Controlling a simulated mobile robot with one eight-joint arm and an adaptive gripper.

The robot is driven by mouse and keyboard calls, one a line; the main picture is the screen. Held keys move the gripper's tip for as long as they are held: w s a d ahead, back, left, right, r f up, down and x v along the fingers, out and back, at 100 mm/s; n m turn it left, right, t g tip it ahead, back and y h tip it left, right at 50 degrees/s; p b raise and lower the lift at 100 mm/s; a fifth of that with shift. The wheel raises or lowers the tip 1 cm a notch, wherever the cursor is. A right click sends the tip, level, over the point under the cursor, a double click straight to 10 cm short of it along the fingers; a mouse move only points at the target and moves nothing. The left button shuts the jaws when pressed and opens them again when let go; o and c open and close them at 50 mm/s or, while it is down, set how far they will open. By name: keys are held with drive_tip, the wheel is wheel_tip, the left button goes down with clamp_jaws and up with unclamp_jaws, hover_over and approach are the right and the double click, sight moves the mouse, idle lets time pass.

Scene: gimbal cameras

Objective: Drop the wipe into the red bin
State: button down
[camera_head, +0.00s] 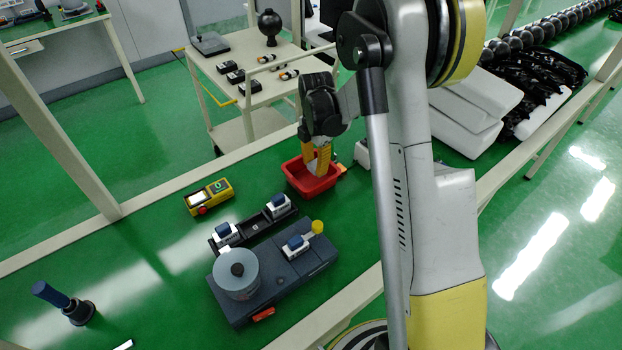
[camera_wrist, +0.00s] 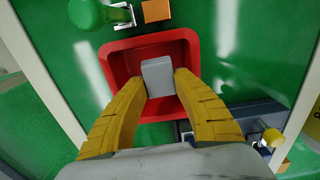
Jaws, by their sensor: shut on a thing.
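The red bin (camera_head: 296,181) stands on the green table below my gripper (camera_head: 320,163). In the wrist view the red bin (camera_wrist: 112,66) is seen from above, behind the fingertips. My gripper's yellow fingers (camera_wrist: 160,82) are closed on the sides of the wipe (camera_wrist: 158,70), a small pale grey block. The wipe is over the bin's opening in the wrist view. Its exact height above the bin floor cannot be told. In the head view the fingers largely hide the wipe.
A yellow device (camera_head: 208,197) lies left of the bin. A black tray (camera_head: 255,228) and a dark blue-grey apparatus with a grey round lid (camera_head: 237,270) stand in front. In the wrist view a green round object (camera_wrist: 88,12) and an orange block (camera_wrist: 156,10) lie beyond the bin.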

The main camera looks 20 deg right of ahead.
drive_tip(key=c, duration=1)
unclamp_jaws()
drive_tip(key=shift+r, duration=0.1)
wheel_tip(320, 180, up, 12)
drive_tip(key=shift+f, duration=0.1)
drive_tip(key=shift+f, duration=0.1)
